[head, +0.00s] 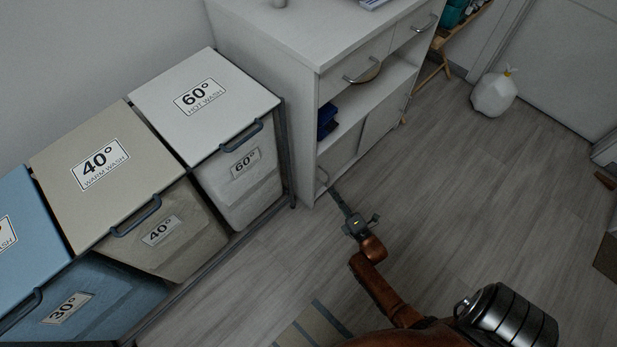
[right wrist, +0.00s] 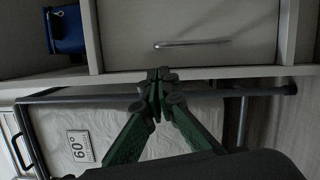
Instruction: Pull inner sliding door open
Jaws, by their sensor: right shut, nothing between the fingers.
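The white cabinet (head: 317,95) has two sliding doors below its open shelf. The left door (head: 342,158) has a slim handle (head: 322,176) near its left edge, and the right door (head: 384,124) stands beside it. I cannot tell surely which is the inner one. My right gripper (head: 335,192) is low in front of the left door, fingers toward it. In the right wrist view, a pale door panel with a metal handle (right wrist: 190,43) lies beyond my right gripper (right wrist: 158,76), whose green fingertips are together and empty, apart from the handle. My left gripper is out of view.
A laundry rack with white (head: 205,100), beige (head: 105,175) and blue (head: 28,225) bins stands left of the cabinet. A blue item (head: 326,120) is on the shelf. A white bag (head: 493,93) sits far right. The floor in front is mostly clear.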

